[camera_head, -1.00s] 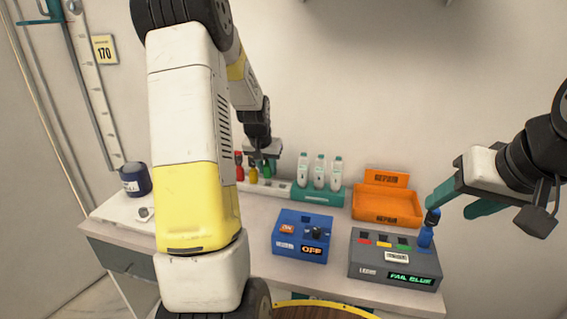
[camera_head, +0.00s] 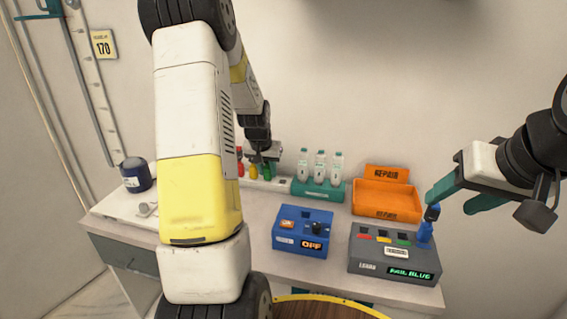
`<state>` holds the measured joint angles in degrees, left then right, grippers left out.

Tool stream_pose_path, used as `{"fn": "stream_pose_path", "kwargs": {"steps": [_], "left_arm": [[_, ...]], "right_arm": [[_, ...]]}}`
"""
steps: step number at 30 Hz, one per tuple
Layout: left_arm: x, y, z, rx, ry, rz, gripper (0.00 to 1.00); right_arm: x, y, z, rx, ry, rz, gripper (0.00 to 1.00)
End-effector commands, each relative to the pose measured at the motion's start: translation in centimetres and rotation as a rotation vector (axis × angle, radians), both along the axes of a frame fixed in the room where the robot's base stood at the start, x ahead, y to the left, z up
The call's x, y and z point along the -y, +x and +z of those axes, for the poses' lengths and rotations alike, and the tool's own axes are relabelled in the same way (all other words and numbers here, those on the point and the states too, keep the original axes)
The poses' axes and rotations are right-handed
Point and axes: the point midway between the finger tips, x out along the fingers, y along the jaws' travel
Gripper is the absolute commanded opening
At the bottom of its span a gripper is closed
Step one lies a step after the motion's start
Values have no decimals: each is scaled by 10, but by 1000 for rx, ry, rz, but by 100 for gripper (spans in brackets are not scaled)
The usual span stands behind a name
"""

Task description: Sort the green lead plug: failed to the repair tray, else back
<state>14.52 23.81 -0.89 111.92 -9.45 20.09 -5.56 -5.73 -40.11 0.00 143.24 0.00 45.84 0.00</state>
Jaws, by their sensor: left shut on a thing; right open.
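The green lead plug (camera_head: 270,170) stands at the right end of a row of coloured plugs on the pale rack at the back. My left gripper (camera_head: 264,158) reaches down over it and is shut on it; the fingertips are small and partly hidden. A blue plug (camera_head: 425,232) stands upright at the tester's right end. My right gripper (camera_head: 450,203) is open just above and right of the blue plug.
A blue box (camera_head: 302,243) reading "OFF" sits left of the tester. White bottles (camera_head: 320,168) stand in a teal holder (camera_head: 320,192) behind it. A dark jar (camera_head: 135,174) is at the far left. My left arm hides the left-middle of the table.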

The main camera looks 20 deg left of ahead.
Motion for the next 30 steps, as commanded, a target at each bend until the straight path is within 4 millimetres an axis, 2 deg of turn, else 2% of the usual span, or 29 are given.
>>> {"fn": "stream_pose_path", "kwargs": {"steps": [9,10,13,14,23,30], "left_arm": [[0,0,-2,0,0,0,0],[0,0,-2,0,0,0,29],[0,0,-2,0,0,0,48],[0,0,-2,0,0,0,52],[0,-2,3,1,0,0,52],[1,-15,38,4,1,0,52]], "right_arm": [[0,0,0,0,0,0,52],[0,0,0,0,0,0,52],[0,0,0,0,0,0,52],[0,0,0,0,0,0,52],[0,0,0,0,0,0,52],[0,0,0,0,0,0,52]]}}
